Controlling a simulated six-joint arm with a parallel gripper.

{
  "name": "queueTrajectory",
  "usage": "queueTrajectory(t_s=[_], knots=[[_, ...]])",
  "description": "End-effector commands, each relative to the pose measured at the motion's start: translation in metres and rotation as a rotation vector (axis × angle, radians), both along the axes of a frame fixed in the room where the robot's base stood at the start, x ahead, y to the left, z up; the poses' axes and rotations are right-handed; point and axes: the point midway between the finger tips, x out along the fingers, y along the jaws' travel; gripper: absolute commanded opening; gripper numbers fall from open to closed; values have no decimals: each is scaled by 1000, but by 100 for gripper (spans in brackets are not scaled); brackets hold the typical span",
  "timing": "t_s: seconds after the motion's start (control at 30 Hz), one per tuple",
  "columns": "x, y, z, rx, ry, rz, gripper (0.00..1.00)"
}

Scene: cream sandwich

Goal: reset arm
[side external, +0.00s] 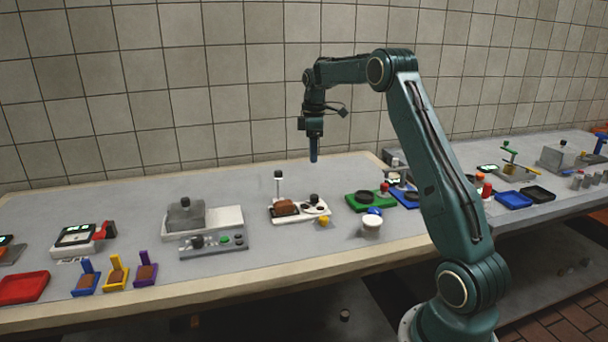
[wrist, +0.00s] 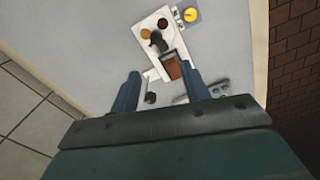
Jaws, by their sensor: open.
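My gripper (side external: 314,150) hangs pointing down, high above the bench, with nothing under it touching its fingers. In the wrist view my gripper (wrist: 165,92) shows two blue fingers spread apart with nothing between them. Below lies a white station (side external: 297,213) with a brown block (side external: 286,207) on its left part, dark round spots on its right and a black-topped post behind. The wrist view shows the same white station (wrist: 135,33) and brown block (wrist: 173,67) beyond the fingertips.
A grey machine (side external: 205,222) with buttons stands to the left, with blue, yellow and purple holders (side external: 116,277) and a red tray (side external: 24,287) farther left. A tiled wall is behind.

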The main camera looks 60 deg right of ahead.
Motion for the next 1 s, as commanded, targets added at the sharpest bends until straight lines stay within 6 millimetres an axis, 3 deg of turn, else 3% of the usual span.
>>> queueTrajectory(t_s=[0.17, 0.47, 0.7, 1.0], knots=[[-1, 29, 24, -16, -26, -25, 46], [-19, 100, 70, -43, -95, -103, 46], [-45, 156, 97, -51, -158, -168, 46], [-90, 219, 116, -43, -239, -247, 46]])
